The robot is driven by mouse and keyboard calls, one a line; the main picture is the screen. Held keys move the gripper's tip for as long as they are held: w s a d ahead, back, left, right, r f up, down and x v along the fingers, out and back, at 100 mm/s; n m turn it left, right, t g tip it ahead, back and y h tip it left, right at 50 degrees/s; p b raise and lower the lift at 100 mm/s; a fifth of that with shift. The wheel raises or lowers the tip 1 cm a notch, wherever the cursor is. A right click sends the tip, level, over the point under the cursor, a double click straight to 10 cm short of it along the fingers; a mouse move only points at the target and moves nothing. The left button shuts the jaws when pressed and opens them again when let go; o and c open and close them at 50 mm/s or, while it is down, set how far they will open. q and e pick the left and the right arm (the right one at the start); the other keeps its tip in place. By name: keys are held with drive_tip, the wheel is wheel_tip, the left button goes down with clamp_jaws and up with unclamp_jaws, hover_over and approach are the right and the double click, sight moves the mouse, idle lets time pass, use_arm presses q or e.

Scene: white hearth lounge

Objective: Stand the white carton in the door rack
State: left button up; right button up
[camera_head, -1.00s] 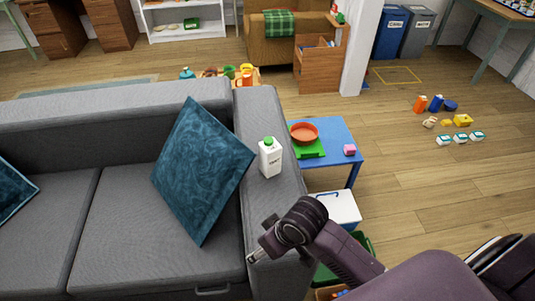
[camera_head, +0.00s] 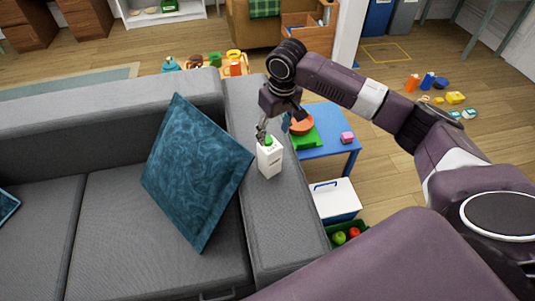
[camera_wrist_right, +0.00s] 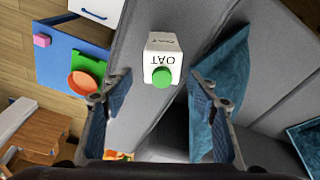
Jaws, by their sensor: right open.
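The white carton (camera_head: 270,158) with a green cap stands upright on the grey sofa's armrest (camera_head: 285,225). In the right wrist view the carton (camera_wrist_right: 162,50) shows its "OAT" label and green cap, centred ahead of the fingers. My right gripper (camera_head: 278,130) is just above the carton, pointing down. In the right wrist view the right gripper (camera_wrist_right: 155,105) is open, its two fingers spread to either side with nothing between the tips. My left gripper is not in view. No door rack can be made out.
A teal cushion (camera_head: 195,170) leans on the sofa beside the armrest. A blue table (camera_head: 335,135) with an orange bowl (camera_head: 302,124) and pink block (camera_head: 347,137) stands right of it. A white-lidded cooler (camera_head: 336,197) and green crate (camera_head: 362,226) sit on the floor below.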

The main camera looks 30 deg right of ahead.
sight(271, 142)
drive_tip(key=f, duration=0.4)
drive_tip(key=w+f, duration=0.1)
drive_tip(key=f, duration=0.2)
drive_tip(key=shift+a+p, duration=0.3)
drive_tip(key=shift+p, duration=0.1)
drive_tip(key=shift+c, duration=0.7)
clamp_jaws()
drive_tip(key=shift+r, duration=0.1)
